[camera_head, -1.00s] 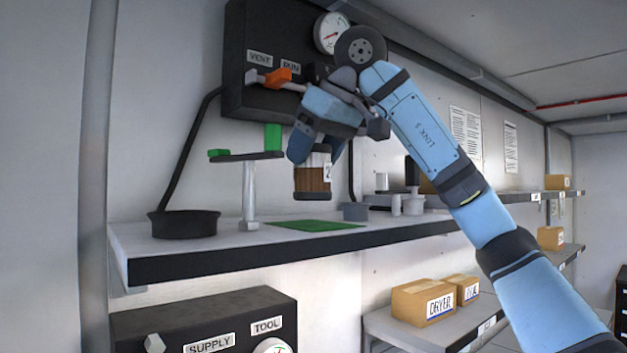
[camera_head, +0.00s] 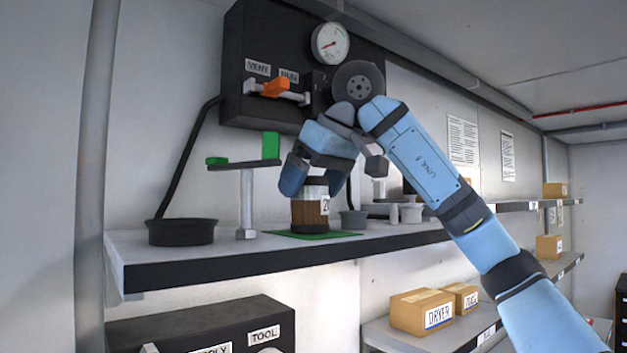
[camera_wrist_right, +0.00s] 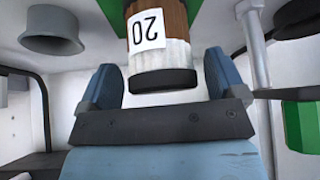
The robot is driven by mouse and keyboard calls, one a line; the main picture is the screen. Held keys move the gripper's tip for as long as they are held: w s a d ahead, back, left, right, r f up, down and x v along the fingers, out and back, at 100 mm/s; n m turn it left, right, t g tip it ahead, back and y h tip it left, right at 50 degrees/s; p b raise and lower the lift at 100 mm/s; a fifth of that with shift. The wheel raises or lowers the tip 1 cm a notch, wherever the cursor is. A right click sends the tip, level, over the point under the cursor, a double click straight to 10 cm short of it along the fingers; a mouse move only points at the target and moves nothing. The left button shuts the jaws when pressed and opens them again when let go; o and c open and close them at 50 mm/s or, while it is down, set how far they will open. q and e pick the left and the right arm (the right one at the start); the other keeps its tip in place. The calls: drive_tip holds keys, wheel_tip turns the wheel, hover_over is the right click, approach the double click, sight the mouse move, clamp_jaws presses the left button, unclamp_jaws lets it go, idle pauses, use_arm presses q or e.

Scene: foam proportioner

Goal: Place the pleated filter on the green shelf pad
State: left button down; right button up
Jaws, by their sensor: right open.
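The pleated filter (camera_head: 311,208) is a brown cylinder with dark ends and a white label, partly reading "20". It stands upright on the green shelf pad (camera_head: 283,234), a flat green square on the upper shelf. My right gripper (camera_head: 315,186) is just above and around the filter's top, its blue fingers spread apart. In the right wrist view the filter (camera_wrist_right: 160,48) lies between and beyond the open fingers (camera_wrist_right: 160,85), with a gap on each side. My left gripper is not in view.
A grey post with a small plate and green blocks (camera_head: 245,190) stands left of the pad. A dark round bowl (camera_head: 181,232) is farther left. A grey cup (camera_head: 353,220) is close on the right. A black panel (camera_head: 285,65) hangs above.

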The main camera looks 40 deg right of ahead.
drive_tip(key=shift+s+r, duration=0.2)
drive_tip(key=shift+r, duration=0.4)
drive_tip(key=p+v, duration=0.3)
drive_tip(key=v, duration=0.8)
